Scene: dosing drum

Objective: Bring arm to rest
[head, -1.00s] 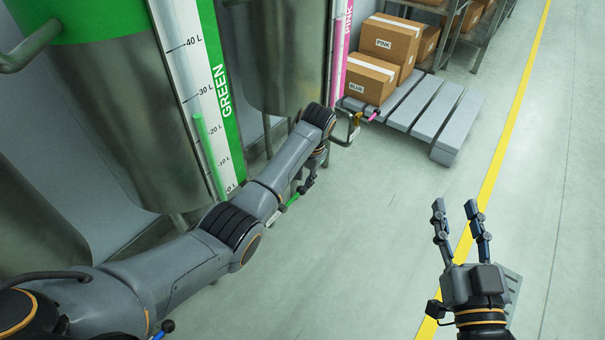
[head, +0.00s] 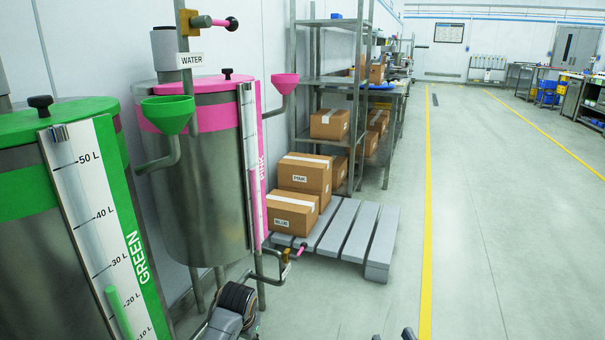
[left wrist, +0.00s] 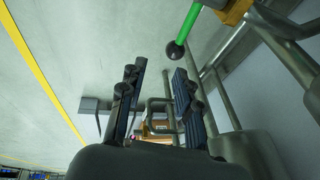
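My left arm (head: 234,308) shows at the bottom of the head view, in front of the drums; its gripper is out of that view. In the left wrist view the left gripper (left wrist: 160,80) has its fingers apart with nothing held. A green valve handle with a black knob (left wrist: 177,50) is above the right-hand finger, apart from it. Only the fingertips of my right gripper (head: 392,335) show at the bottom edge of the head view, spaced apart; the rest is hidden.
The green drum (head: 22,285) and the pink drum (head: 205,205) stand at left. A pink valve handle (head: 300,249) sticks out near the pallet (head: 342,228) with boxes. Shelving (head: 325,83) stands behind.

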